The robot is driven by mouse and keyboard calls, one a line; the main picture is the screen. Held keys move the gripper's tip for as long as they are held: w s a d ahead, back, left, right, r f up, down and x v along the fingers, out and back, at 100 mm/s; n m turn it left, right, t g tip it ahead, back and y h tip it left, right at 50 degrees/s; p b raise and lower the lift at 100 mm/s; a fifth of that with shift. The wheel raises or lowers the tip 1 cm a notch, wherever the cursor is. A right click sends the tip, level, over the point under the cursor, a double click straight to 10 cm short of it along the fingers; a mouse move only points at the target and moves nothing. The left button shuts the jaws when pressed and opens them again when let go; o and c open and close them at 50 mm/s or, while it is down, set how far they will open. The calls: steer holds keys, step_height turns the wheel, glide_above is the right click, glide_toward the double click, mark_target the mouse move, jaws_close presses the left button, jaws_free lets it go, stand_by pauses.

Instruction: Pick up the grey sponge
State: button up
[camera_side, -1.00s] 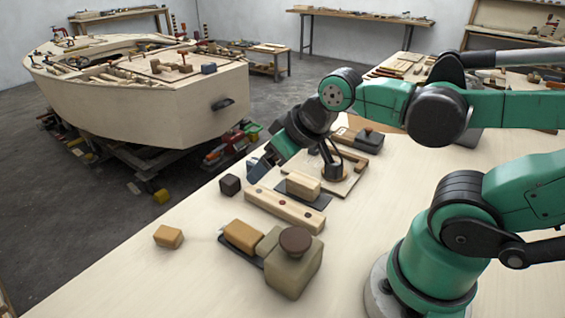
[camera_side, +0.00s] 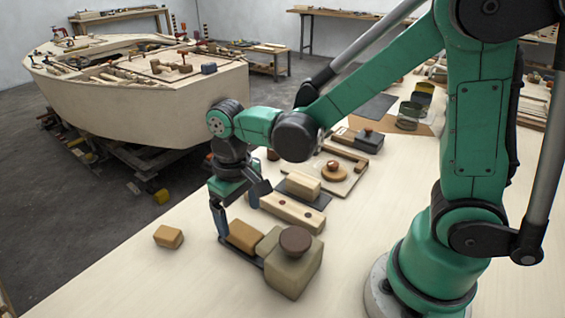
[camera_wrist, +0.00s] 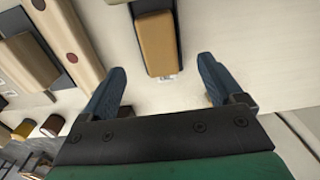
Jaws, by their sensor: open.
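I cannot pick out a clearly grey sponge in either view. My gripper (camera_side: 238,222) points down over the bench, its two dark blue fingers apart with nothing held. Just below and beside the fingers, an ochre-brown block (camera_side: 243,237) lies on a dark tray. In the wrist view, that block (camera_wrist: 157,45) sits ahead of my gripper (camera_wrist: 162,66), lined up between the open fingertips, not gripped. A dark cube that stood on the bench earlier is hidden behind my gripper in the side view.
A grey-olive box with a round brown knob (camera_side: 294,241) stands right of the tray. A wooden bar with dark dots (camera_side: 290,212) and a pale block (camera_side: 303,185) lie behind. A small tan block (camera_side: 168,237) lies at left, with bare bench around it.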

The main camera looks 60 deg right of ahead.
mark_target(242, 230)
steer(key=shift+f, duration=2.35)
jaws_close()
steer(key=shift+r, duration=0.15)
step_height(242, 230, up, 20)
